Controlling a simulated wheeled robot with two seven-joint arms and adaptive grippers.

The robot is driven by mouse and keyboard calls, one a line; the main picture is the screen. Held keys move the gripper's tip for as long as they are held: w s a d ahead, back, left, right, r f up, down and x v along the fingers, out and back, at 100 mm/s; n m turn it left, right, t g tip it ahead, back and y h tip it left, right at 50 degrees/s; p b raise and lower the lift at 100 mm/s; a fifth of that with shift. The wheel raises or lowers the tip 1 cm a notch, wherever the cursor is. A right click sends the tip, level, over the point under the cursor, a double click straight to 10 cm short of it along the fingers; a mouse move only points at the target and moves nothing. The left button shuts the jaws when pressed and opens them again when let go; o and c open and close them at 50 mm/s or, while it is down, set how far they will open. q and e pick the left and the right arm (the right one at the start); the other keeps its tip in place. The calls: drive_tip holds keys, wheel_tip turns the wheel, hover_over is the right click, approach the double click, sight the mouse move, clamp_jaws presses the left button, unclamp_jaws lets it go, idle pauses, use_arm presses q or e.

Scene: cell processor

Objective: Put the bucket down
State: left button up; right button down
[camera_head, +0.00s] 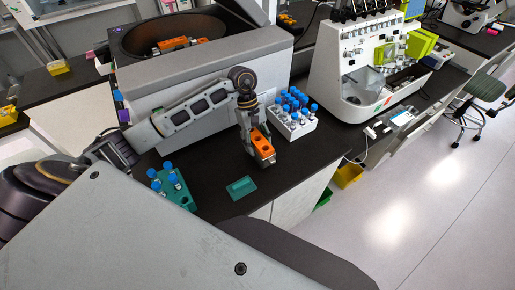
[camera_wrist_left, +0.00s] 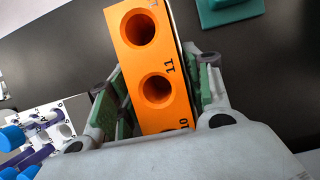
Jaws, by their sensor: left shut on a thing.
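My left gripper (camera_head: 258,150) is shut on an orange bucket (camera_head: 261,140) over the black bench top (camera_head: 215,205), left of and in front of a white tube rack. In the left wrist view the bucket (camera_wrist_left: 127,66) shows round holes and printed numbers, tilted slightly, between the green pads of the left gripper (camera_wrist_left: 157,88). I cannot tell whether its underside touches the bench. Another orange bucket (camera_head: 181,43) sits inside the open round bowl of the grey centrifuge (camera_head: 200,75). My right gripper is not in view.
The white rack (camera_head: 291,128) holds several blue-capped tubes. A green rack (camera_head: 178,193) with blue-capped tubes stands at the left, and a flat green piece (camera_head: 241,188) lies near the bench's front edge. A white machine (camera_head: 345,55) stands at the right. Bare bench surrounds the green piece.

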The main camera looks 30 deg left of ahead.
sight(254, 134)
use_arm(q)
drive_tip(key=shift+f+p, duration=0.35)
drive_tip(key=shift+f, duration=1.25)
drive_tip(key=shift+f, duration=0.15)
drive_tip(key=o, duration=1.4)
drive_tip(key=shift+o, duration=0.2)
drive_tip(key=b+v, duration=0.1)
drive_tip(key=v, duration=0.4)
drive_tip(key=shift+b, duration=0.3)
drive_tip(key=shift+v, duration=1.35)
drive_tip(key=shift+s, duration=0.1)
